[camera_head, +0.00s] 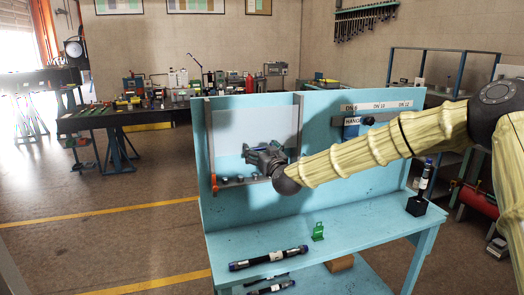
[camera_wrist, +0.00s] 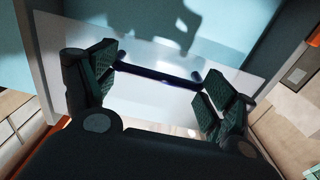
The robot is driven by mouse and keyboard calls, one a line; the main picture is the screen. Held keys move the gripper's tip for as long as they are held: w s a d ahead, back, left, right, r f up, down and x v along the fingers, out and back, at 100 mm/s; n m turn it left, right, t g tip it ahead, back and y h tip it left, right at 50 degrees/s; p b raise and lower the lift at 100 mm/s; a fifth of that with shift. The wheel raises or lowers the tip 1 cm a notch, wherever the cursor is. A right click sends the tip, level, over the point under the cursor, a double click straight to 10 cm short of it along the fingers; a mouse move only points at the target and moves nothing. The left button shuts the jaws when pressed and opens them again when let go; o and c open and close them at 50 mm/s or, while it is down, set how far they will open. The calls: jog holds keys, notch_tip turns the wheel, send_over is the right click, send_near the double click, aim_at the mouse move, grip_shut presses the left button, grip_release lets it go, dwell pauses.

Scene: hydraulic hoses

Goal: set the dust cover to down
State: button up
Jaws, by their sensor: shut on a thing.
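The dust cover (camera_head: 238,128) is a pale, see-through panel in the framed bay at the left of the blue bench's back board. In the wrist view the cover (camera_wrist: 150,105) spans the space ahead of my gripper. A dark bar handle (camera_wrist: 158,76) crosses it on two short posts. My gripper (camera_wrist: 162,80) has one finger at each end of this handle and is shut on it. In the head view my gripper (camera_head: 256,155) is in front of the bay and hides part of the cover and handle. The cover's lower edge is hard to make out.
Several fittings (camera_head: 238,180) sit in a row low in the bay. A labelled rack (camera_head: 375,107) is right of the bay, behind my arm.

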notch_tip(320, 180, down, 15)
jog(key=b, duration=0.9)
jog(key=shift+d+r, duration=0.2)
jog(key=shift+w, duration=0.1)
